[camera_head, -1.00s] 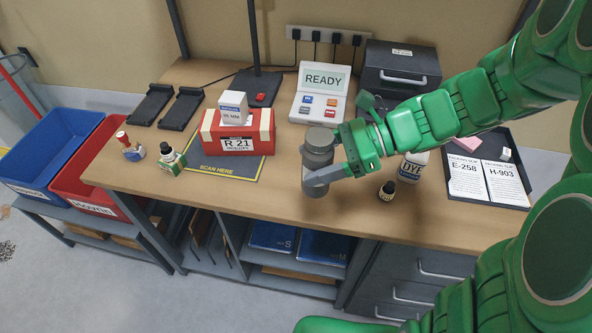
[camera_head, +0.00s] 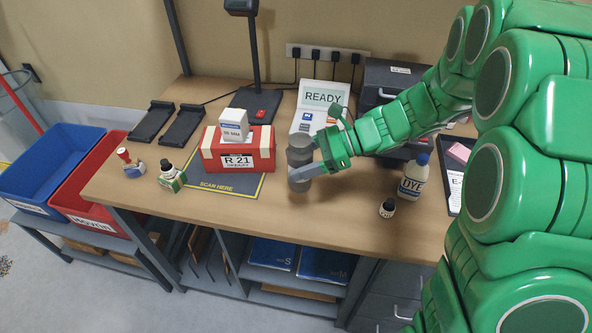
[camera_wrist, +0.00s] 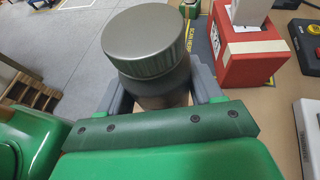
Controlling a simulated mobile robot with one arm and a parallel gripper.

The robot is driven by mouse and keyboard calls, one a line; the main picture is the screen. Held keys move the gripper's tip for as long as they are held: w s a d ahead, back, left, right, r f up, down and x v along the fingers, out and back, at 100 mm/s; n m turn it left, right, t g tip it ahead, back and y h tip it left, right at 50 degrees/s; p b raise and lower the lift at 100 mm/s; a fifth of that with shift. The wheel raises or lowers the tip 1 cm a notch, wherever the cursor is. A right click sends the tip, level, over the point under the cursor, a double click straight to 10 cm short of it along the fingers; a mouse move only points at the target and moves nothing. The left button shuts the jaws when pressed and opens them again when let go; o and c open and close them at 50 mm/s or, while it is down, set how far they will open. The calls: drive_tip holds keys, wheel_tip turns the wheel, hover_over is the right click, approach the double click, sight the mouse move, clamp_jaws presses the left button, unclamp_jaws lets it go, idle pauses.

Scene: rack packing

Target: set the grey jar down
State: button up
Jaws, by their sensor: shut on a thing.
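The grey jar (camera_head: 299,157) is upright between the fingers of my gripper (camera_head: 308,172), just right of the dark scan mat (camera_head: 225,183) on the wooden bench. In the wrist view the jar's ribbed grey lid (camera_wrist: 148,42) faces the camera, with a grey finger on each side of it. My gripper (camera_wrist: 160,88) is shut on the jar. The jar's base appears at or very close to the bench top; I cannot tell whether it touches.
A red and white box (camera_head: 238,150) with a small white carton (camera_head: 234,125) on top stands on the mat. Bare bench (camera_head: 330,215) lies in front of the jar.

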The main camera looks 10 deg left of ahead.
drive_tip(key=shift+w+a+f, duration=0.25)
drive_tip(key=shift+w+f, duration=0.2)
drive_tip(key=shift+f, duration=0.7)
drive_tip(key=shift+w+a+f, duration=0.2)
drive_tip(key=shift+w+f, duration=0.3)
drive_tip(key=shift+f, duration=0.6)
drive_tip(key=shift+w+a+f, duration=0.25)
drive_tip(key=shift+w+f, duration=0.2)
drive_tip(key=shift+f, duration=0.7)
drive_tip(key=shift+f, duration=0.1)
drive_tip(key=o, duration=1.3)
drive_tip(key=shift+o, duration=0.2)
drive_tip(key=v, duration=1.2)
drive_tip(key=shift+s, duration=0.1)
